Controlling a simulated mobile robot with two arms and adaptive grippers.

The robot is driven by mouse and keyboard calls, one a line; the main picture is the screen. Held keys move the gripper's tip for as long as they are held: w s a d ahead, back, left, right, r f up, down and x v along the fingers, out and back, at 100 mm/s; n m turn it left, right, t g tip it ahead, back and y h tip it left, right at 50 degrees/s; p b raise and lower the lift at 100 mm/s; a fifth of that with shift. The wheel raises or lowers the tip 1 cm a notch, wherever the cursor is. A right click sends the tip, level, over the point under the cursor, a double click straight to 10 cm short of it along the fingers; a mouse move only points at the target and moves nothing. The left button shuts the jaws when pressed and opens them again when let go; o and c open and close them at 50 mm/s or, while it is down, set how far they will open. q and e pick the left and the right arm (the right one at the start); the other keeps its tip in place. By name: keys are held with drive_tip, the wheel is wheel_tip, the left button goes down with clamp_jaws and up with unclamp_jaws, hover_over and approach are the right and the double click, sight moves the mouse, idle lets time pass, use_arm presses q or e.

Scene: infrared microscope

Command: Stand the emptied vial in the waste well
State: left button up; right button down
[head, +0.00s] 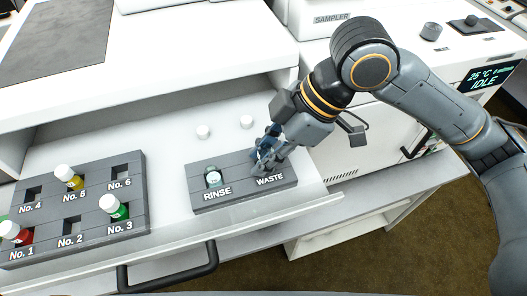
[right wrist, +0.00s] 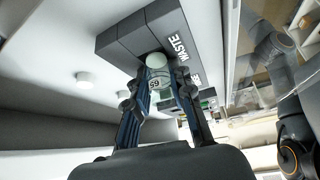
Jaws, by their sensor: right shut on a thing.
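My right gripper (head: 268,150) is at the WASTE end of the dark grey two-well block (head: 232,200), with its fingers pointing down. In the right wrist view, the gripper (right wrist: 160,80) is shut on a small pale vial (right wrist: 157,64) with dark characters on it. The vial is in front of the block (right wrist: 128,38), by the WASTE lettering. My fingers hide the vial and the waste well in the head view. I cannot tell whether the vial's base is inside the well. My left gripper is not in view.
A vial (head: 213,179) stands in the RINSE well. Two white caps (head: 203,132) (head: 246,122) lie behind the block. A numbered rack (head: 90,225) at left holds red, yellow and green vials. A drawer handle (head: 168,271) is in front; the sampler housing (head: 350,150) is at right.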

drive_tip(key=shift+d+f, duration=0.3)
drive_tip(key=shift+f, duration=0.35)
drive_tip(key=c, duration=1.1)
unclamp_jaws()
drive_tip(key=shift+a, duration=0.2)
drive_tip(key=shift+w, duration=0.1)
drive_tip(key=o, duration=0.7)
drive_tip(key=shift+w+d, duration=0.1)
drive_tip(key=shift+d, duration=0.2)
drive_tip(key=shift+r, duration=0.15)
drive_tip(key=shift+a, duration=0.1)
